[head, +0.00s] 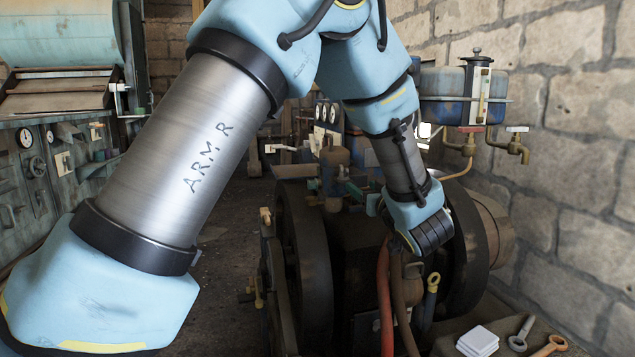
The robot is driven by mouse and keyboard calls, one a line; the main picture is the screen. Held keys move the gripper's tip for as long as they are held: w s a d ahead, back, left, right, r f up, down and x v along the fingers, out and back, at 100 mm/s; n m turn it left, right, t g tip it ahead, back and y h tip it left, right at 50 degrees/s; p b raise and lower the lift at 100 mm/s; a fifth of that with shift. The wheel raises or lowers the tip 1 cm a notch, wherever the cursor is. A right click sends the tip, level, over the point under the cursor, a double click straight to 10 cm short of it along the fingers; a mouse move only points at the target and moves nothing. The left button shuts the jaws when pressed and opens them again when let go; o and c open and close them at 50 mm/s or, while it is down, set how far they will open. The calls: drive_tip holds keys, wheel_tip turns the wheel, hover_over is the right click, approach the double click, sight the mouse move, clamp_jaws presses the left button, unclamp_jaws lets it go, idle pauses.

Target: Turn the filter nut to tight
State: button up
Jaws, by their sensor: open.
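My arm reaches down from the top of the head view to the engine. My gripper (413,262) is at its end, low in front of the dark engine body (355,240). The jaws are open, and I see nothing held between them. The wrist hides much of the engine behind it. I cannot pick out the filter nut for certain; it may be hidden behind my wrist or gripper. A brown upright cylinder (335,168), possibly the filter, stands on the engine left of my wrist. I cannot tell how tight any nut is.
A red hose (385,300) and a brown hose (403,310) hang close by my gripper. Flywheels (305,250) flank the engine. A blue tank (442,85) with taps is on the right wall. White pads (478,341) and wrenches (550,346) lie at lower right.

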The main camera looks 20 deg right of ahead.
sight(346, 175)
drive_tip(key=w, duration=0.3)
drive_tip(key=w+p, duration=0.1)
drive_tip(key=w, duration=0.3)
drive_tip(key=w+d, duration=0.1)
drive_tip(key=w, duration=0.2)
drive_tip(key=shift+w, duration=0.35)
drive_tip(key=shift+c, duration=0.2)
clamp_jaws()
